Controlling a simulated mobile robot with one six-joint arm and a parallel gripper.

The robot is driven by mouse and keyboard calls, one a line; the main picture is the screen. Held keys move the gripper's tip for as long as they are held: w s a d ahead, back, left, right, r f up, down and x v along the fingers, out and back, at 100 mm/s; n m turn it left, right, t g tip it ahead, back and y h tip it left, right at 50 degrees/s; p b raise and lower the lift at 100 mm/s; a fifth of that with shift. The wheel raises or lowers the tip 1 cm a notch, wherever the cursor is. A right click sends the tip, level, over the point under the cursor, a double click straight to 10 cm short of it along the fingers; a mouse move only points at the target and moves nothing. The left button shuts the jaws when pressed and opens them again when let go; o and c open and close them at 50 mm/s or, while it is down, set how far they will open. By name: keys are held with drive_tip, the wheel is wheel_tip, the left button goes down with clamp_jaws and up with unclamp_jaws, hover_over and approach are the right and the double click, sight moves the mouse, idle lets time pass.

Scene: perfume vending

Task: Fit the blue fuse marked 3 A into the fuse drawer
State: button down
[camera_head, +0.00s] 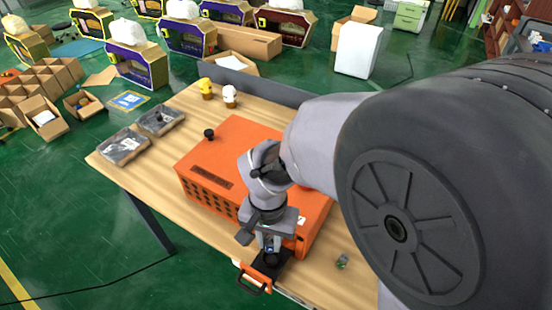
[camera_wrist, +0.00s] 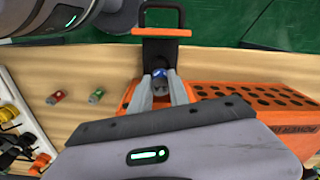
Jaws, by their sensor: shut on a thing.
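A small blue fuse (camera_wrist: 158,74) sits between the fingertips of my gripper (camera_wrist: 160,80) in the wrist view, and my gripper is shut on it. In the head view my gripper (camera_head: 269,246) points down at the front of the orange box (camera_head: 228,160). In the head view the drawer (camera_head: 275,263) lies just below the fingertips. The fuse is at the drawer's inner part; I cannot tell whether it touches the drawer. Its marking is not readable.
A red fuse (camera_wrist: 55,97) and a green fuse (camera_wrist: 96,96) lie loose on the wooden table (camera_wrist: 60,65). Two grey trays (camera_head: 124,147) stand at the table's far left. Yellow and white bottles (camera_head: 206,89) stand at the back. Bare table surrounds the loose fuses.

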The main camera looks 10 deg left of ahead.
sight(270, 252)
wheel_tip(270, 252, down, 5)
drive_tip(key=shift+f+b, duration=0.1)
drive_tip(key=shift+b, duration=0.7)
drive_tip(key=shift+f+b, duration=0.3)
drive_tip(key=c, duration=1.2)
unclamp_jaws()
drive_tip(key=shift+c, duration=0.2)
drive_tip(key=shift+r, duration=0.1)
wheel_tip(270, 252, up, 12)
drive_tip(key=p, duration=0.5)
drive_tip(key=shift+r, duration=0.25)
drive_tip(key=s+d+r+m+t+y, duration=0.1)
drive_tip(key=s+d+r+t, duration=0.2)
drive_tip(key=d+r, duration=0.3)
drive_tip(key=s+d+r+m+t+y, duration=0.1)
drive_tip(key=s+d+r+t, duration=0.1)
drive_tip(key=s+d+r, duration=0.2)
drive_tip(key=d+r, duration=0.3)
drive_tip(key=d, duration=0.3)
drive_tip(key=shift+d+m+t, duration=0.15)
drive_tip(key=shift+m+t, duration=0.25)
